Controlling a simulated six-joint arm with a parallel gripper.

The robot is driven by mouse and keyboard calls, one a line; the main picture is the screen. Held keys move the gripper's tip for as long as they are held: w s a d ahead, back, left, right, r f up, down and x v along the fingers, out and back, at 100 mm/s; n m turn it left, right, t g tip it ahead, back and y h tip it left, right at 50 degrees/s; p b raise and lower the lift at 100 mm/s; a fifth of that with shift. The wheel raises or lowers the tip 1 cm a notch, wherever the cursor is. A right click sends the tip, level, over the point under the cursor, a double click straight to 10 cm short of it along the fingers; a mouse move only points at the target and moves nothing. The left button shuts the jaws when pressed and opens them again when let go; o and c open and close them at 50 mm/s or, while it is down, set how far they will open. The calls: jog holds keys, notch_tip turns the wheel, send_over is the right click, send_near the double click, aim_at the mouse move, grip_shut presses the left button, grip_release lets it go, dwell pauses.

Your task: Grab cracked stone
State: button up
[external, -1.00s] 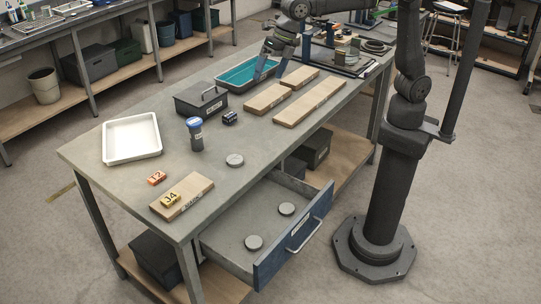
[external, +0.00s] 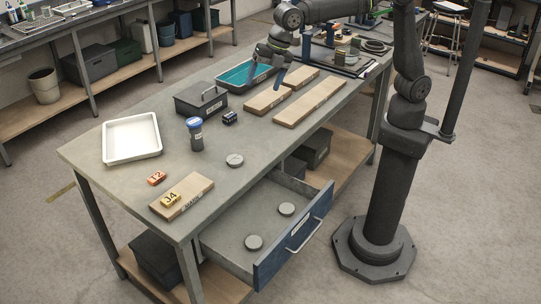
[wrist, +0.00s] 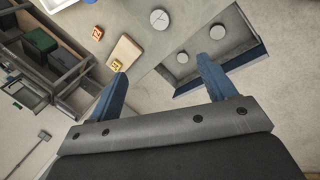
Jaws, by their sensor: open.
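A round grey stone (external: 235,160) lies flat on the bench top, left of the open drawer. It also shows in the wrist view (wrist: 159,19), with thin dark lines like cracks on its face. Two more round grey stones lie in the open drawer, a farther one (external: 286,209) and a nearer one (external: 254,242); no clear cracks show on them. My gripper (external: 265,84) is open and empty above the far part of the bench, near the teal tray, well away from the stones. Its two blue fingers stand wide apart in the wrist view (wrist: 162,82).
The open drawer (external: 225,240) juts from the bench front. A board (external: 195,186) carries a yellow 34 block (external: 171,199); an orange 12 block (external: 156,178) lies beside it. A blue-capped jar (external: 196,140), dark box (external: 201,100) and white tray (external: 108,150) stand left of the stone.

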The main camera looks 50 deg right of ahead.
notch_tip(320, 180, down, 4)
jog(key=a+m, duration=0.3)
jog(key=m, duration=0.7)
jog(key=m+h, duration=0.1)
jog(key=m, duration=1)
send_near(235, 159)
jog(key=x, duration=0.2)
jog(key=shift+w+f, duration=0.2)
jog(key=shift+f, duration=0.15)
jog(key=shift+s+x, duration=0.2)
jog(key=shift+x, duration=2.4)
jog(key=shift+a, duration=0.1)
jog(key=c, duration=1.1)
